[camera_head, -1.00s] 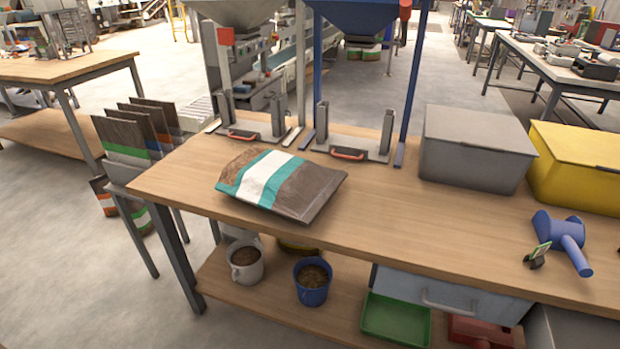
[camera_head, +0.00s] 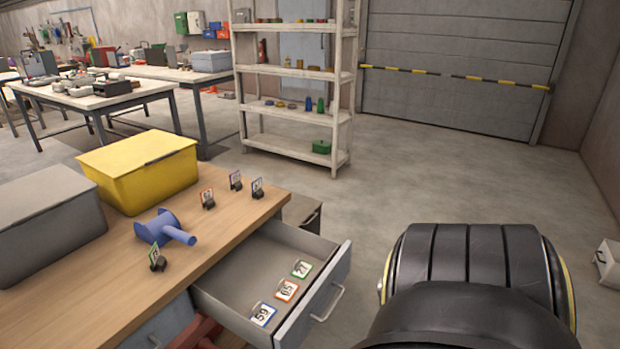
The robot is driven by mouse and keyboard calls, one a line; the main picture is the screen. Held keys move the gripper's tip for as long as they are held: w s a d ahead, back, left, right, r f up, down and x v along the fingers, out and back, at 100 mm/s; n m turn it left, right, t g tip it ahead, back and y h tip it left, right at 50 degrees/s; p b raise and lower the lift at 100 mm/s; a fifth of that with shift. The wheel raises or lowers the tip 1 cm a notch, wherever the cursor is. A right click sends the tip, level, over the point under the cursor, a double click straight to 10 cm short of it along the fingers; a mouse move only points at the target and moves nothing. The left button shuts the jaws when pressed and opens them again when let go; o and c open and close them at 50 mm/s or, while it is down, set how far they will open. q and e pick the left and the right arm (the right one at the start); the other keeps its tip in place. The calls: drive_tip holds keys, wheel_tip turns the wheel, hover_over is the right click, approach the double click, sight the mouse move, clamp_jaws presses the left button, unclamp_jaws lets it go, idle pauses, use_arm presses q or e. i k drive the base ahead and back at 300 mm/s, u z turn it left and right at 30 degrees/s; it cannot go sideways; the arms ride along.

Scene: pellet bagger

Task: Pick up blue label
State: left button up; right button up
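A blue-edged label (camera_head: 263,314) marked 59 lies flat in the open drawer (camera_head: 233,288), near its front left end. A red-edged label (camera_head: 287,290) and a green-edged label (camera_head: 302,269) lie beside it in a row. Neither of my grippers shows in view. A black link of my arm fills the lower right.
The wooden workbench (camera_head: 110,290) bears a yellow bin (camera_head: 140,175), a grey bin (camera_head: 50,225), a blue tape-dispenser-like tool (camera_head: 165,230) and several card holders. The drawer front (camera_head: 318,300) juts into the aisle. Open floor lies right, before a shelf rack (camera_head: 290,140).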

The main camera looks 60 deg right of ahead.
sight(262, 314)
drive_tip(key=z, duration=1.65)
drive_tip(key=k, duration=0.5)
drive_tip(key=u, duration=0.8)
drive_tip(key=i, duration=0.55)
drive_tip(key=z, duration=0.45)
